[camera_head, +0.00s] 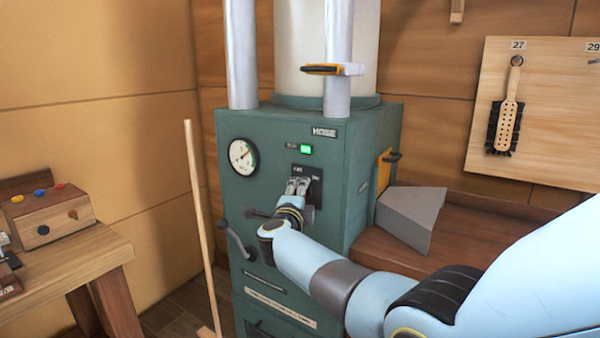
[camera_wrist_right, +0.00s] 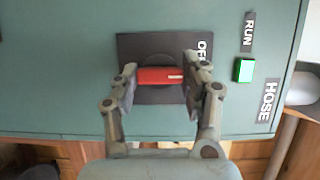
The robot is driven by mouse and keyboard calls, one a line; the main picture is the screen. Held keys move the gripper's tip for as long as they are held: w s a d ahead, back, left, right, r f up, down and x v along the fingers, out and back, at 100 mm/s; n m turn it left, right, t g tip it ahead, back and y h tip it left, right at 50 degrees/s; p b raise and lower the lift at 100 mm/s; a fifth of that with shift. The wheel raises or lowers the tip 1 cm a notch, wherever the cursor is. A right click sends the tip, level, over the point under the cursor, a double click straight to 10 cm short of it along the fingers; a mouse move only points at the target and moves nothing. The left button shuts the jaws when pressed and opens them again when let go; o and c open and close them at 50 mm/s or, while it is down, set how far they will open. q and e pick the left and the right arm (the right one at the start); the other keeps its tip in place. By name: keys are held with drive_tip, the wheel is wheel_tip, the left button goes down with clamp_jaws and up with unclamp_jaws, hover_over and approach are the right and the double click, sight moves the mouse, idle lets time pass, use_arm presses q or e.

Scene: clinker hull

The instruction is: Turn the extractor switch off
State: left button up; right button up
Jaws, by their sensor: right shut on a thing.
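The extractor switch is a red handle (camera_wrist_right: 160,75) on a dark plate (camera_wrist_right: 150,48), seen in the right wrist view. It lies level there, its white mark at the right end. The OFF label shows at the plate's upper right; any label lower down is hidden by my finger. My right gripper (camera_wrist_right: 160,78) is shut on the red handle, one finger at each end. In the head view my right gripper (camera_head: 297,188) covers the switch on the green cabinet (camera_head: 275,120). The RUN lamp (camera_head: 306,149) glows green, also in the wrist view (camera_wrist_right: 244,70). My left gripper is not in view.
A round gauge (camera_head: 243,156) and a dark crank lever (camera_head: 238,243) sit left of the switch. A wooden stick (camera_head: 200,220) stands before the cabinet. A workbench (camera_head: 70,265) is at left, a brush (camera_head: 507,112) hangs at right.

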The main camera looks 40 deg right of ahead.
drive_tip(key=shift+n+g+y+p, duration=0.5)
drive_tip(key=shift+n+g+p, duration=0.4)
drive_tip(key=shift+n+p, duration=1.6)
drive_tip(key=shift+m+p, duration=0.4)
drive_tip(key=shift+p, duration=0.05)
drive_tip(key=o, duration=1.2)
drive_tip(key=shift+c, duration=0.2)
drive_tip(key=shift+a, duration=0.15)
drive_tip(key=v, duration=1.2)
